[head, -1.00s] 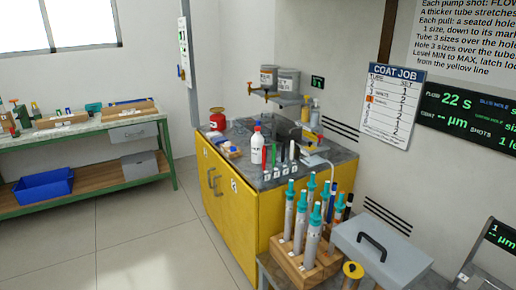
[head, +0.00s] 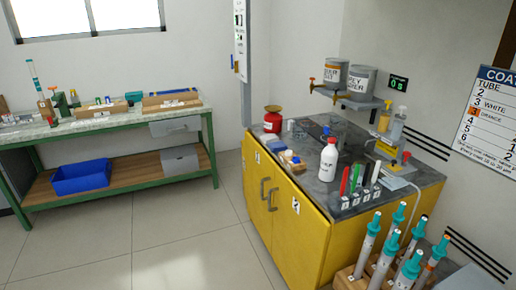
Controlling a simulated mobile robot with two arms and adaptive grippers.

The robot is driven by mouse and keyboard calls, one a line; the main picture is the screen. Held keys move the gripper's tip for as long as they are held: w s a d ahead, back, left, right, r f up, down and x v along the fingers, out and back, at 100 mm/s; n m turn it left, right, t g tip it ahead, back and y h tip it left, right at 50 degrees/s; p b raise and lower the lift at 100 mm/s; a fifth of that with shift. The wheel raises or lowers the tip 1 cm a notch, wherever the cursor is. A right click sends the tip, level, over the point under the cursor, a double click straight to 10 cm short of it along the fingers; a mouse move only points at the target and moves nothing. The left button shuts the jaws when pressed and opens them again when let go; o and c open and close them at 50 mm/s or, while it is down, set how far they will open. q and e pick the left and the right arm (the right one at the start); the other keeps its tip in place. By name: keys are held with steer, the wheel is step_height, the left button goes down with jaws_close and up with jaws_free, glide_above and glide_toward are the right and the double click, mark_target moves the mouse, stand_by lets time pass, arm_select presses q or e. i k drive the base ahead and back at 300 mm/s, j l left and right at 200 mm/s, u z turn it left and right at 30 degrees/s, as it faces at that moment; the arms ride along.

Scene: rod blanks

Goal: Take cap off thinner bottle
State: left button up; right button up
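The thinner bottle appears to be the white bottle (head: 328,162) standing upright on the grey top of the yellow cabinet. Its label is too small to read. A red cap (head: 332,141) sits on its neck. Neither of my grippers shows in the head view.
The yellow cabinet (head: 292,228) also carries a red can (head: 272,121), a rack with several coloured markers (head: 357,187) and spray bottles. Two tins with taps stand on a shelf above. Teal-topped tubes (head: 370,240) stand in a wooden block in front. A green bench (head: 115,180) stands left; floor between is clear.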

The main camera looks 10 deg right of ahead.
mark_target(330, 156)
steer(key=i+j+u, duration=0.1)
steer(key=i, duration=0.55)
steer(key=i+j, duration=0.15)
steer(key=i, duration=0.5)
steer(key=i+z, duration=0.25)
steer(key=z, duration=0.15)
steer(key=i+j+z, duration=0.2)
steer(key=z, duration=0.2)
steer(key=i+j+z, duration=0.2)
steer(key=z, duration=0.25)
steer(key=i+j+z, duration=0.15)
steer(key=j+z, duration=0.25)
steer(key=l, duration=0.1)
